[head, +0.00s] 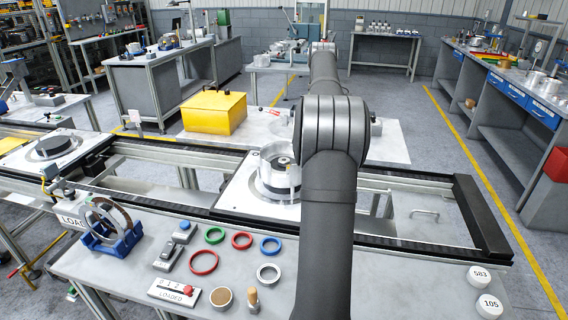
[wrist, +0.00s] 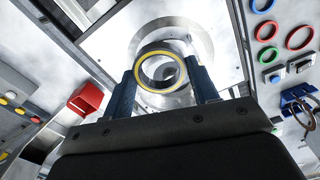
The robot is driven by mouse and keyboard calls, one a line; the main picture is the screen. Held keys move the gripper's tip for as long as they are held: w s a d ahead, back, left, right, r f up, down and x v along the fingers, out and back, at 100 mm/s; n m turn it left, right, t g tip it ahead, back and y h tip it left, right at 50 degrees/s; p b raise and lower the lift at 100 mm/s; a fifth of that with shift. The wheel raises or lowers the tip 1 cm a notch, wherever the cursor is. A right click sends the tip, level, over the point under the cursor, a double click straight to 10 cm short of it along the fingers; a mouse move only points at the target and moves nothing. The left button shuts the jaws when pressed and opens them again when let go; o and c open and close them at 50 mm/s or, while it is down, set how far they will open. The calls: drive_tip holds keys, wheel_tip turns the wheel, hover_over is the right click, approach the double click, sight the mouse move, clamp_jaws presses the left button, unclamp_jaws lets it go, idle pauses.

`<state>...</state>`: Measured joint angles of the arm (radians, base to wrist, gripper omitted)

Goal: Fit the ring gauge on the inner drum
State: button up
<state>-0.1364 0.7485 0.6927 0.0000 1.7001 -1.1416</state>
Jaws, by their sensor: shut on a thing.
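In the wrist view, my gripper (wrist: 163,68) is shut on the ring gauge (wrist: 143,82), a ring with a yellow and dark face, held between two dark fingers. Behind it is a round silver drum housing (wrist: 196,40) on a pale pallet plate. In the head view, the housing (head: 268,190) stands on the pallet plate (head: 237,194), with a dark centre partly in sight. My arm hides the gripper and the housing's right side there. The inner drum is mostly hidden by the ring. I cannot tell whether the ring touches it.
The front bench holds red (head: 204,262), green and blue rings, a blue cradle (head: 112,240) with a large ring, and a counter block (head: 174,292). A yellow box (head: 214,112) stands behind the rail. Another pallet (head: 50,152) is at left. The rail's right part is clear.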

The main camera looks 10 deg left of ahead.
hover_over(284, 159)
wheel_tip(284, 159, down, 7)
drive_tip(key=shift+s+d+r, duration=0.1)
drive_tip(key=shift+s, duration=0.05)
drive_tip(key=shift+f, duration=2.05)
drive_tip(key=shift+f, duration=0.15)
drive_tip(key=shift+f, duration=0.4)
drive_tip(key=o, duration=1.1)
